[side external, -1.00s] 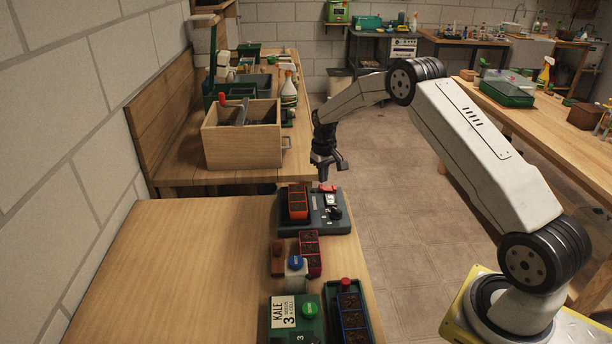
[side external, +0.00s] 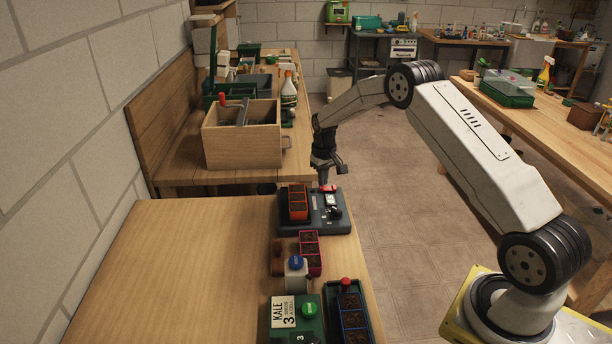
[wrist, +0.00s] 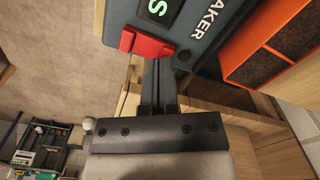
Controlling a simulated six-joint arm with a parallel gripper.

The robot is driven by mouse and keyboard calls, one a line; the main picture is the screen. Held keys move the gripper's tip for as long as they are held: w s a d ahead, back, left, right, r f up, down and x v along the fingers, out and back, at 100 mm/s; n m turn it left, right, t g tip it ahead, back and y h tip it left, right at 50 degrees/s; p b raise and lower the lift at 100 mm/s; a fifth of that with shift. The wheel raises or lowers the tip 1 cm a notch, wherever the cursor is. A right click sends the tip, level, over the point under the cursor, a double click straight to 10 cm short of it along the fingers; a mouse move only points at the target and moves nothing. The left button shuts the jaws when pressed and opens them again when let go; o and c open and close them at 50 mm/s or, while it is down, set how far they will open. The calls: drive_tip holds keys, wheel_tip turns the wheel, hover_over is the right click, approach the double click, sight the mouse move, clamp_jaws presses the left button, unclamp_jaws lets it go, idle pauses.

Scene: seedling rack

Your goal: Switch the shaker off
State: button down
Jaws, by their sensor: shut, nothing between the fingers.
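The shaker (side external: 320,226) is a dark blue-grey box near the far right corner of the near bench. Its red switch (side external: 328,188) is on the far edge and shows large in the wrist view (wrist: 146,43). A small display (wrist: 158,10) with green characters is beside the switch. An orange seedling tray (side external: 298,203) sits on the shaker. My gripper (wrist: 158,62) is shut and empty, its fingertips right at the switch's edge in the wrist view. I cannot tell whether they touch it. In the side view my gripper (side external: 325,180) is just beyond the switch.
A wooden crate (side external: 242,146) stands on the far bench behind the shaker. The near bench's left side (side external: 180,270) is clear.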

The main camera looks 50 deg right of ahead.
drive_tip(key=shift+f, duration=0.5)
idle(0.4)
drive_tip(key=shift+r, duration=3.5)
drive_tip(key=shift+s+a+r, duration=0.1)
drive_tip(key=shift+a+r, duration=0.05)
drive_tip(key=shift+a, duration=0.05)
drive_tip(key=s+a+r+n+t, duration=0.15)
drive_tip(key=s+a+r, duration=0.25)
drive_tip(key=s+a, duration=1.15)
drive_tip(key=s, duration=0.3)
drive_tip(key=s+a+n+t, duration=0.1)
drive_tip(key=s+a, duration=0.4)
drive_tip(key=s, duration=0.1)
drive_tip(key=shift+s+f, duration=0.15)
drive_tip(key=shift+s, duration=0.25)
